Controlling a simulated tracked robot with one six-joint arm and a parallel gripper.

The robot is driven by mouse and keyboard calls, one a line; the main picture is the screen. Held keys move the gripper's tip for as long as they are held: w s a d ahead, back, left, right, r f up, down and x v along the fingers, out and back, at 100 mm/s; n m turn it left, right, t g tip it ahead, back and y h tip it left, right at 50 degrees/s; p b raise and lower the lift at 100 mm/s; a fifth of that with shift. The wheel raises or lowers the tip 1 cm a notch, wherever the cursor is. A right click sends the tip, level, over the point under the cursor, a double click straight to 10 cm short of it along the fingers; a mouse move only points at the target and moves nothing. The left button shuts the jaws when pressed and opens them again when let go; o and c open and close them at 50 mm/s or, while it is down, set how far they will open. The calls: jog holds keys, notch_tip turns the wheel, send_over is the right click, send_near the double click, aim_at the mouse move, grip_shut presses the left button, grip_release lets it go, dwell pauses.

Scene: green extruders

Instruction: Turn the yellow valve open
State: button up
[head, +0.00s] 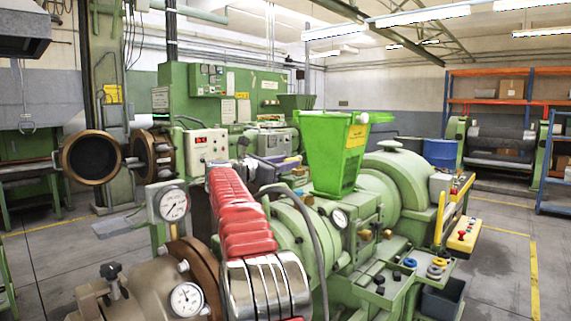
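No thing in the head view can be clearly made out as a yellow valve. A small yellow ring-shaped part (434,272) sits on a green panel at the lower right, beside a blue ring (439,262). At this size I cannot tell whether it is a valve or how it is set. A yellow box with a red button (463,240) stands above it, at the right side of the green extruder (395,185). My gripper cannot be made out in this view.
Red ribbed covers (240,220) and chrome bands (265,285) fill the near centre. Pressure gauges (172,204) stand at the left. A bright green hopper (335,150) rises above the extruder. Floor (510,260) is clear at the right, with a yellow line. Orange and blue shelving stands behind.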

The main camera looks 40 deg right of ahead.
jog(key=shift+d, duration=0.1)
jog(key=shift+c, duration=0.3)
grip_shut()
dwell(0.4)
